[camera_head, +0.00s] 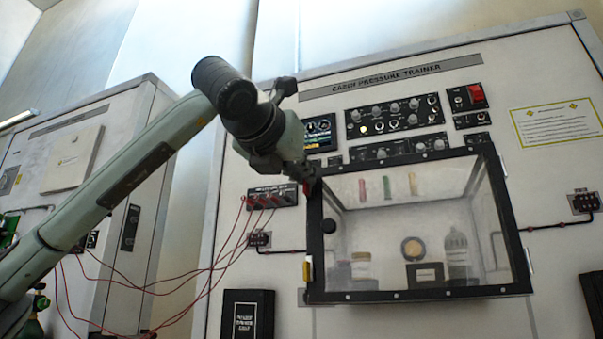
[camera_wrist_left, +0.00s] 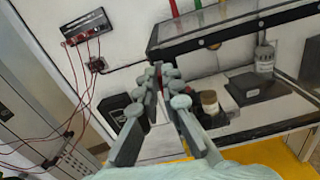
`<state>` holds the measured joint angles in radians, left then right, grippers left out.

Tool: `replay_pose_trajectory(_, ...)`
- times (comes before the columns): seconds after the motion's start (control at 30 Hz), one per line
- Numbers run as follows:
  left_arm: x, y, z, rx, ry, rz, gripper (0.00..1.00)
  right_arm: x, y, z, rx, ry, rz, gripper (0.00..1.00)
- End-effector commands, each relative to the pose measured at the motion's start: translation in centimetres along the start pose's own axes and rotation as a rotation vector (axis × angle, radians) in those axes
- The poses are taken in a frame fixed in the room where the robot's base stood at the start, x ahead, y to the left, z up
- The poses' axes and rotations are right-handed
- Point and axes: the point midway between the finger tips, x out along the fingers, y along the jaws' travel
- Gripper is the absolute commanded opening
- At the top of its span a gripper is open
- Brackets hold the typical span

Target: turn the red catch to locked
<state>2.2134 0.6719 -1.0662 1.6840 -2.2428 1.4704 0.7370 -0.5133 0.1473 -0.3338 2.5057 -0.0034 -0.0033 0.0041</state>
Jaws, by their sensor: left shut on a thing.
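The red catch (camera_head: 306,189) is on the upper left edge of the black-framed clear door (camera_head: 420,295) of the cabin pressure trainer. Only a small red part of it shows below my left gripper (camera_head: 305,178), whose fingers are shut on it. In the left wrist view my left gripper (camera_wrist_left: 163,78) has its fingers close together at the door frame's corner, and the catch is mostly hidden between them. I cannot read the catch's exact angle. My right gripper is not in view.
A yellow-marked piece (camera_head: 308,268) sits lower on the door's left edge. Red cables (camera_head: 215,268) hang from a socket block (camera_head: 271,196) left of the door. A black box (camera_head: 247,314) is below. Bottles and jars stand behind the clear door.

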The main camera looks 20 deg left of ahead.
Motion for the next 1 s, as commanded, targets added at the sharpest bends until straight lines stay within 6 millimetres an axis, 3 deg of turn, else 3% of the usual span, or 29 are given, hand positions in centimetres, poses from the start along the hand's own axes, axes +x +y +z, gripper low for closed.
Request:
replay_pose_trajectory(0.53, 0.0, -0.9, -0.1, 0.490, -0.001, 0.000, 0.00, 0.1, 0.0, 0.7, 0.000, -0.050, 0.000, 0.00)
replay_pose_trajectory(1.0, -0.1, -1.5, -0.6, 0.936, -0.003, 0.001, 0.00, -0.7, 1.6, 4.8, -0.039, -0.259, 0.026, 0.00)
